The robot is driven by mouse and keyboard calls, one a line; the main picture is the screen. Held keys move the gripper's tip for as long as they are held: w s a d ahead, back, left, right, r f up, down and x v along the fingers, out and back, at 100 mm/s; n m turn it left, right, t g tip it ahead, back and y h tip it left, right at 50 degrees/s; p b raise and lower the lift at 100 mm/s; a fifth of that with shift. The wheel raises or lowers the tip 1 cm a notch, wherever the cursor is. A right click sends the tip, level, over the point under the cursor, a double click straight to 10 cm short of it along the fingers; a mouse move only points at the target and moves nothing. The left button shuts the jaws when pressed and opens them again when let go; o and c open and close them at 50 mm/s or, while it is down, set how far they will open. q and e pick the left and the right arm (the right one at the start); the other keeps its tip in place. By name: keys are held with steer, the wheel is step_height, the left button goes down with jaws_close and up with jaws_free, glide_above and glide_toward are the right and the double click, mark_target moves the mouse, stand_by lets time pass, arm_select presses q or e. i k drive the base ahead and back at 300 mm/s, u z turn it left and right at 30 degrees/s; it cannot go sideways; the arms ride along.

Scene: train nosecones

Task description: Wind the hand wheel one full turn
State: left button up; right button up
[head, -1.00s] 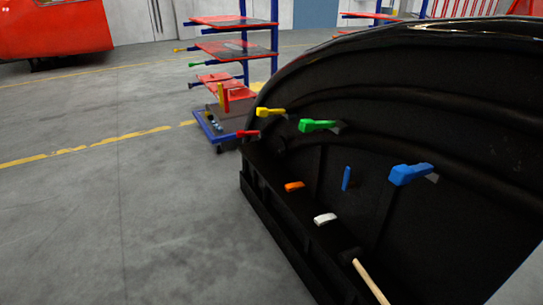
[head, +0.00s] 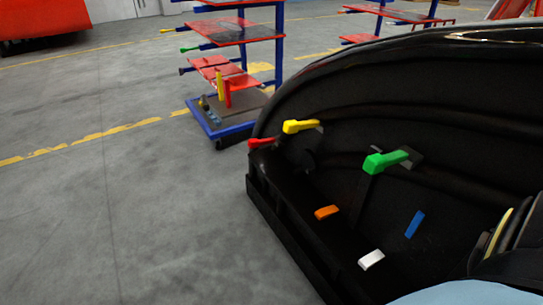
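I cannot make out a hand wheel for sure in the head view. The black nosecone shell (head: 370,80) fills the right side, with coloured handles on its inner side. A yellow handle (head: 300,126), a red handle (head: 261,142) and a green handle (head: 386,161) stick out from it. A dark shape, too dim to tell, lies just below the yellow handle. At the right edge is a dark part with a pale yellow edge (head: 498,234); I cannot tell what it is. Neither gripper can be made out.
Orange (head: 327,212), white (head: 372,260) and blue (head: 415,224) pieces show low inside the shell. A blue-framed cart with red shelves (head: 222,32) stands behind it. The grey floor (head: 130,220) to the left is clear. A pale blue surface (head: 470,293) shows at bottom right.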

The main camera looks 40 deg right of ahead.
mark_target(309, 162)
steer(key=z, duration=0.55)
steer(key=i, duration=1.05)
steer(key=z, duration=0.85)
